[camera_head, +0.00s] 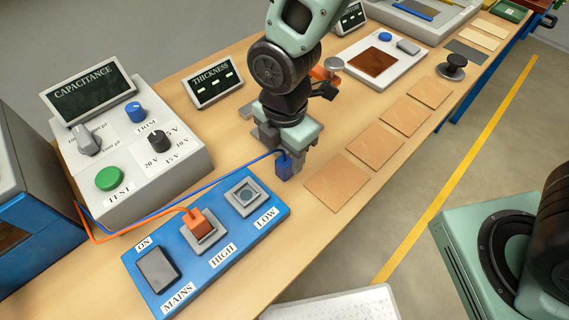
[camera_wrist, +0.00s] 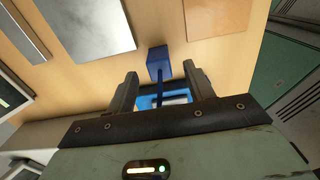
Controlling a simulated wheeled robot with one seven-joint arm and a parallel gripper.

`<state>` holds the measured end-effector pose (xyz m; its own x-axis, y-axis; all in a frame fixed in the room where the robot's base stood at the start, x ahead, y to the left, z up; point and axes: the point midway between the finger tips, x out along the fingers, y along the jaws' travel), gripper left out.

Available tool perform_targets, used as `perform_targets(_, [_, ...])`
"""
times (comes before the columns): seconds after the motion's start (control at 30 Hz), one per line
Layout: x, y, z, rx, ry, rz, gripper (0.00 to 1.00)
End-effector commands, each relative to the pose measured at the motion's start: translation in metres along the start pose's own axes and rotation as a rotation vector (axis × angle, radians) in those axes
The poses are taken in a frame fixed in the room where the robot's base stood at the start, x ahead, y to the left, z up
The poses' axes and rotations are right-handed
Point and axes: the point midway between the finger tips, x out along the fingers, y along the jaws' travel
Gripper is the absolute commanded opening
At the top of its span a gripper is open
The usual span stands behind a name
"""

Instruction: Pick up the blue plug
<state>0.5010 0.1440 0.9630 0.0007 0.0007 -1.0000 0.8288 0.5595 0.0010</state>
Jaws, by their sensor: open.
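The blue plug (camera_head: 284,167) is at the right end of a blue cable, at the fingers of my gripper (camera_head: 283,152). In the wrist view the blue plug (camera_wrist: 158,64) shows between and just past the two open fingertips (camera_wrist: 162,76), with a gap on each side. Its cable runs back between the fingers. I cannot tell from these views whether the plug touches the table. My gripper points down over the table, and its fingers partly hide the plug in the head view.
The blue panel (camera_head: 163,302) has an orange plug (camera_head: 202,228) in its HIGH socket and an empty LOW socket (camera_head: 245,197). The capacitance tester (camera_head: 184,172) stands at left. Tan sheets (camera_head: 337,183) lie right of my gripper, along the table's edge.

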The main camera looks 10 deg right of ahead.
Motion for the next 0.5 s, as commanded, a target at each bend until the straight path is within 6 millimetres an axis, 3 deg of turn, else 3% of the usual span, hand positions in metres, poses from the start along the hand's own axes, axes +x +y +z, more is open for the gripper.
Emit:
perform_targets(0.2, [0.028,0.000,0.000,0.000,-0.001,-0.004,0.53])
perform_targets(0.5, [0.035,0.000,0.000,0.000,0.000,-0.001,0.53])
